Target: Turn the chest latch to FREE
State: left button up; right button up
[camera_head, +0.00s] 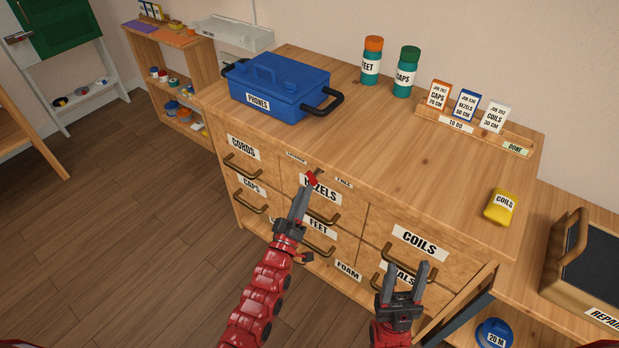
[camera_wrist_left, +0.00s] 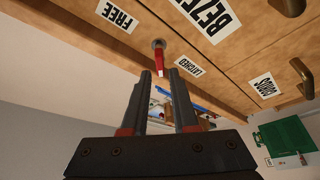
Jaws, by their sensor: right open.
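The chest latch is a small red lever (camera_head: 312,177) on a round pivot at the top edge of the wooden chest, between a LATCHED label (camera_head: 296,158) and a FREE label (camera_head: 343,183). In the left wrist view the red lever (camera_wrist_left: 158,78) hangs from its pivot between the FREE label (camera_wrist_left: 117,16) and the LATCHED label (camera_wrist_left: 190,67). My left gripper (camera_head: 305,191) is at the lever, its fingers apart with the lever between their tips and gaps visible on both sides. My right gripper (camera_head: 407,267) is open and empty before the right-hand drawers.
A blue PHONES box (camera_head: 278,85), two bottles (camera_head: 388,68) and a card rack (camera_head: 475,125) stand on the chest top, with a yellow COILS packet (camera_head: 501,207) at the right. Brass drawer handles (camera_head: 322,216) stick out below the latch.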

aim_at(309, 180)
pick_arm(q)
jog(key=x, duration=0.5)
jog(key=shift+w, duration=0.15)
grip_shut()
